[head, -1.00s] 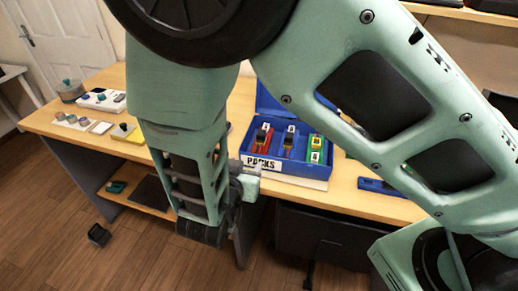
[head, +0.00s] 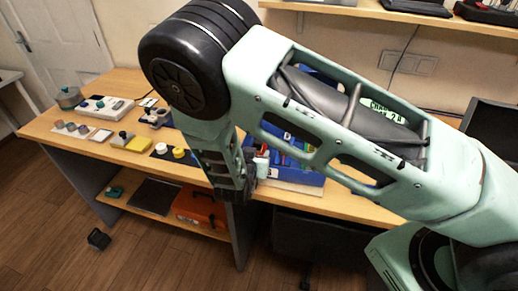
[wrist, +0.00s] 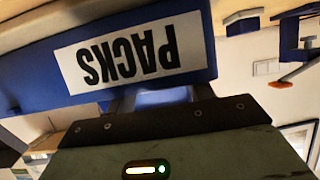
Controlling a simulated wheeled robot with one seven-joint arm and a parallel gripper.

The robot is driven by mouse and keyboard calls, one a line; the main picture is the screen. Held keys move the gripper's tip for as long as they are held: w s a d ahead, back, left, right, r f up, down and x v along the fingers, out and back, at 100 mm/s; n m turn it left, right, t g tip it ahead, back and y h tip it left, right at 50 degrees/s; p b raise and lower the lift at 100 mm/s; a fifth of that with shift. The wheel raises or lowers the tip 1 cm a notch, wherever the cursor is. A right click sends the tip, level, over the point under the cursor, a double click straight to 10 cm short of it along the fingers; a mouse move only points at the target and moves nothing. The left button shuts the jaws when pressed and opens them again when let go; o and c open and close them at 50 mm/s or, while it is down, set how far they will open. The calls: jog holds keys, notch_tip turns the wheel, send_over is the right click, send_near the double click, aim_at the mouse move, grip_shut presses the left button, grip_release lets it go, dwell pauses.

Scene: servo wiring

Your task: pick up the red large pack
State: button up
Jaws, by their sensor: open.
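The blue box (head: 300,178) stands on the table, largely hidden behind my arm in the head view. In the wrist view its blue front wall (wrist: 196,45) fills the upper left, and its white PACKS label (wrist: 120,55) appears upside down. I cannot make out the red large pack in either current view; my arm hides that part of the box. My gripper (head: 258,163) is open, close in front of the box's left end. In the wrist view my gripper (wrist: 160,98) is just beside the label wall. I see nothing held in it, and cannot tell whether it touches the wall.
A yellow block (head: 139,145), a white control panel (head: 106,107) and a round pot (head: 68,97) stand on the table's left part. An orange case (head: 200,208) lies on the lower shelf. A wall shelf runs above.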

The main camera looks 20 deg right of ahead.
jog(key=shift+x, duration=1.1)
grip_shut()
jog(key=shift+r, duration=0.1)
